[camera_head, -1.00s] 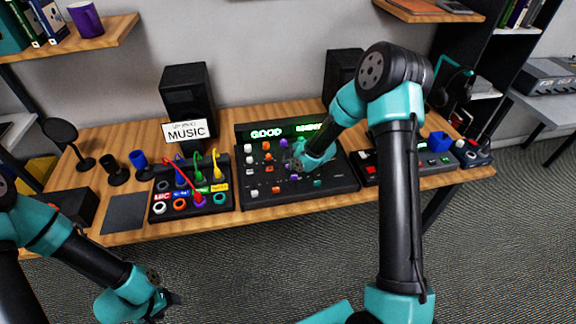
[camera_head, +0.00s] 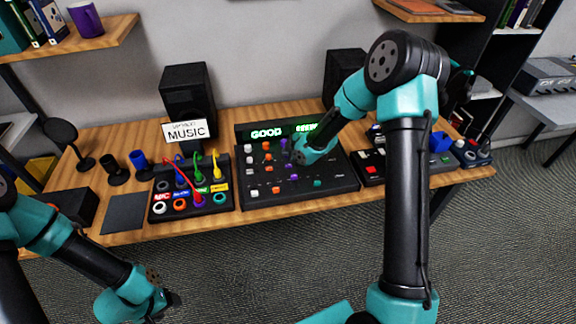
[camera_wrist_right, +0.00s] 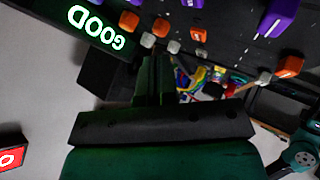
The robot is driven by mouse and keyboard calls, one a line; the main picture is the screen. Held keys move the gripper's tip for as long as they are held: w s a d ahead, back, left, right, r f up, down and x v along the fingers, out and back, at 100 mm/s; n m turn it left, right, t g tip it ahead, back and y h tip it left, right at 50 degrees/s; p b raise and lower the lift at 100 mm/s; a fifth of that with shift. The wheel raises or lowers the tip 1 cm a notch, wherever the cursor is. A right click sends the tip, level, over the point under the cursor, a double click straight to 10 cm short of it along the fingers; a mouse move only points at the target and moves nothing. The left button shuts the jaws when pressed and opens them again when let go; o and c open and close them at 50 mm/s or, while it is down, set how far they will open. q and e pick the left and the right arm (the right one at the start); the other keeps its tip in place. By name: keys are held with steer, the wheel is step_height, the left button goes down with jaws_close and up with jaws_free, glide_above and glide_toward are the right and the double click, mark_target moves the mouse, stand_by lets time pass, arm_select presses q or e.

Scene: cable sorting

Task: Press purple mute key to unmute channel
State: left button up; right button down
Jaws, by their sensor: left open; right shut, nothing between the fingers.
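The black mixer panel (camera_head: 262,198) sits in the middle of the desk with rows of white, orange and purple keys. One purple key (camera_head: 293,177) shows just below my right gripper (camera_head: 297,157), and another purple key (camera_head: 284,143) shows to its upper left. In the right wrist view a large purple key (camera_wrist_right: 278,18) is at the upper right, apart from the shut fingers (camera_wrist_right: 155,82). My right gripper is shut and empty above the panel. My left gripper (camera_head: 172,300) is open and empty in front of the desk. Which purple key is mute cannot be read.
A lit display (camera_head: 266,133) reading GOOD stands behind the keys. A cable patch box (camera_head: 160,215) with coloured plugs is to the left, under a MUSIC sign (camera_head: 186,131). Another control box (camera_head: 405,175) is to the right. Speakers (camera_head: 188,92) stand behind.

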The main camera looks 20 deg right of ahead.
steer(key=shift+r, duration=1.05)
